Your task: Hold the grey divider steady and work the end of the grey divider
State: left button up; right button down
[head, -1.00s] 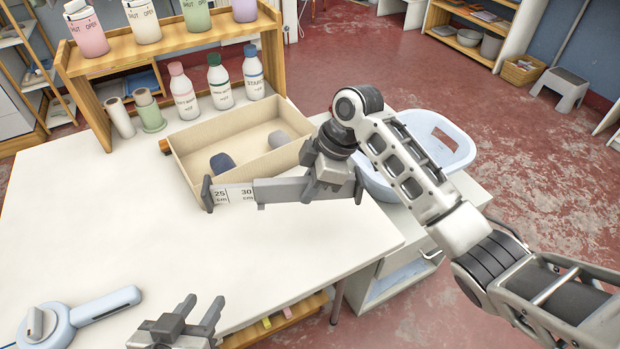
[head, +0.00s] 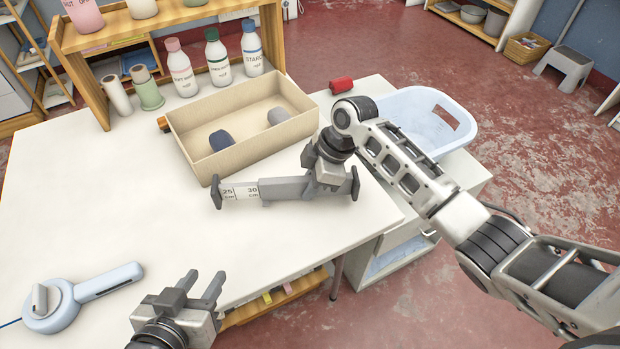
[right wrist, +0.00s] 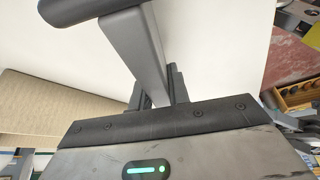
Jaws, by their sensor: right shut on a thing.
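The grey divider (head: 285,188) lies across the near side of the beige box, low over or on the white table; I cannot tell whether it touches. It is a bar with dark end pads and a white scale section (head: 240,192) at its left, marked 25 and 30 cm. My right gripper (head: 318,186) is shut on the grey body near its right end. In the right wrist view the divider (right wrist: 135,45) runs up from between the fingers (right wrist: 160,92) to a dark pad. My left gripper (head: 202,283) is open and empty at the table's near edge, apart from the divider.
The open beige box (head: 190,165) holds a dark blue bundle (head: 221,140) and a grey one (head: 278,117). Bottles (head: 216,58) stand behind it. A pale blue device (head: 52,306) lies at front left. A blue basin (head: 405,108) stands right. The left tabletop is clear.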

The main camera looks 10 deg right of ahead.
jog(key=shift+f, duration=0.45)
jog(key=shift+f, duration=0.2)
jog(key=c, duration=1.5)
grip_release()
jog(key=shift+r, duration=0.1)
jog(key=shift+r+p, duration=0.2)
jog(key=shift+p, duration=0.3)
grip_shut()
